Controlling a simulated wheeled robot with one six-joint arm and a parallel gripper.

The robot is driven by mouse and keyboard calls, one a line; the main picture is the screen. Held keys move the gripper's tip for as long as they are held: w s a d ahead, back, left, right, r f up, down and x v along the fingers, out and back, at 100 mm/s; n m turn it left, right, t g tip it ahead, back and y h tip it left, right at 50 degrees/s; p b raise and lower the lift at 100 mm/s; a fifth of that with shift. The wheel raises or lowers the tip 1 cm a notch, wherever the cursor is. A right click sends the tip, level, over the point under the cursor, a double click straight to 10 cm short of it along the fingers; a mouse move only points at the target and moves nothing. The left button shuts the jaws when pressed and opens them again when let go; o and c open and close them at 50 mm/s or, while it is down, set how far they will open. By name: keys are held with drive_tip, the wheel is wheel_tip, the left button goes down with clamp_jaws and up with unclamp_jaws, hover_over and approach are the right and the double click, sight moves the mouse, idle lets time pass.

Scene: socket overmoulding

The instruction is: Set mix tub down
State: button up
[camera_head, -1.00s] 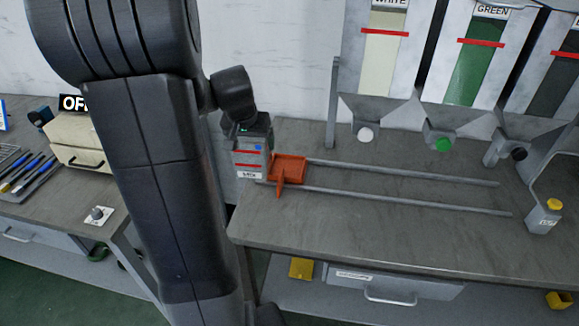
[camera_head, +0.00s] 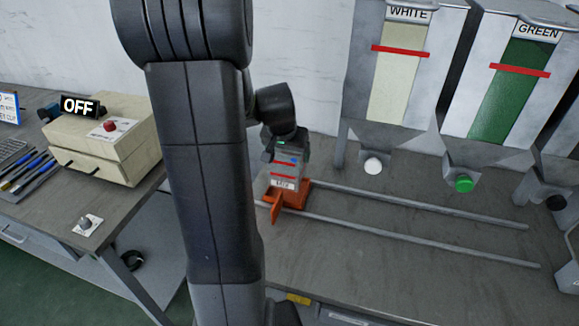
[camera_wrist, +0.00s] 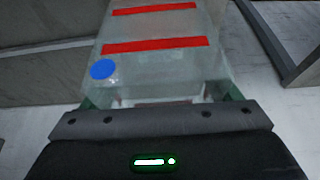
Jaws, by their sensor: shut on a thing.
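The mix tub (camera_head: 284,172) is a grey, see-through box with red bands, a blue dot and a white MIX label. It hangs upright under my gripper (camera_head: 287,145) in the head view. The tub overlaps the orange carriage (camera_head: 297,194) at the left end of the rails; I cannot tell whether it touches it. In the wrist view the tub (camera_wrist: 155,70) fills the middle, between the fingers of my gripper (camera_wrist: 155,100), which is shut on it. The tub's underside is hidden.
Two metal rails (camera_head: 420,208) run right along the grey bench, clear beyond the carriage. WHITE (camera_head: 395,75) and GREEN (camera_head: 510,90) hoppers with spouts hang above the back. A cream box with an OFF sign (camera_head: 100,140) stands on the left bench.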

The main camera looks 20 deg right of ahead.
drive_tip(key=shift+f, duration=2.1)
drive_tip(key=shift+f+b, duration=0.2)
drive_tip(key=shift+b, duration=0.15)
drive_tip(key=o, duration=0.9)
drive_tip(key=shift+r, duration=0.1)
drive_tip(key=shift+r+p, duration=0.3)
drive_tip(key=shift+r, duration=0.1)
drive_tip(key=v, duration=1.1)
drive_tip(key=shift+s+a+r, duration=0.15)
drive_tip(key=shift+a+r, duration=0.05)
